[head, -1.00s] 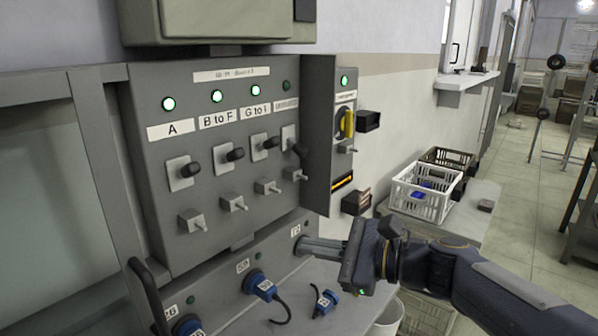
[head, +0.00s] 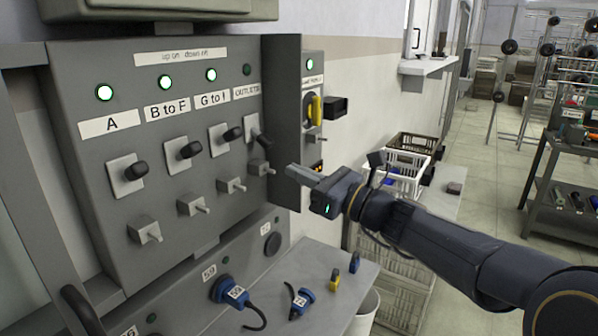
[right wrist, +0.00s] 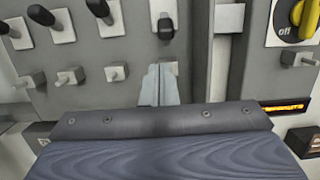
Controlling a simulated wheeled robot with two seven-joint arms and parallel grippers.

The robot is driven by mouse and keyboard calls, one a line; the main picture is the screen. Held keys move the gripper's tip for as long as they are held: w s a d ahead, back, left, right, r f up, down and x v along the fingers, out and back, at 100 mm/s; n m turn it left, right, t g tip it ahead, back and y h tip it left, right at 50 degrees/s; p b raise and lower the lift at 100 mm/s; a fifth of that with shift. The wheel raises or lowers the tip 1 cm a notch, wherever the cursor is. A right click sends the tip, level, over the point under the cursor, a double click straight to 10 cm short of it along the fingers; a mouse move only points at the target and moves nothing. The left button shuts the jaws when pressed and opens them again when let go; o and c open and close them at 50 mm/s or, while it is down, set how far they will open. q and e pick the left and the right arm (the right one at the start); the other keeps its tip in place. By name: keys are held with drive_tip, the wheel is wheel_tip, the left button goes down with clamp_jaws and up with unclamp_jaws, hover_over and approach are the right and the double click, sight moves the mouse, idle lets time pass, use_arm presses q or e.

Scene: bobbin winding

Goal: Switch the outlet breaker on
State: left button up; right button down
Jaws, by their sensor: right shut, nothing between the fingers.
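The outlet breaker is the rightmost of the black-knobbed levers on the grey panel (head: 75,80), under the "OUTLETS" label (head: 246,91). Its black knob (head: 264,147) hangs down from its plate, while the other knobs stick out higher on theirs. The lamp (head: 247,70) above it is dark. In the right wrist view its knob (right wrist: 166,28) is just above my fingertips. My right gripper (head: 290,170) is shut and empty, below and right of the knob, apart from it. In the right wrist view the fingers (right wrist: 160,80) point at the panel. My left gripper is out of view.
The lamps over A, B to F and G to I are lit green. Small toggles (head: 190,205) line the panel below the levers. A grey side plate (head: 283,120) juts out close to my fingers. A yellow rotary switch (head: 314,108) and white crate (head: 385,185) stand to the right.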

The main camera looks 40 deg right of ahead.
sight(262, 139)
drive_tip(key=x, duration=0.7)
drive_tip(key=shift+w+a+p, duration=0.1)
drive_tip(key=shift+w+p, duration=0.05)
drive_tip(key=shift+p, duration=0.2)
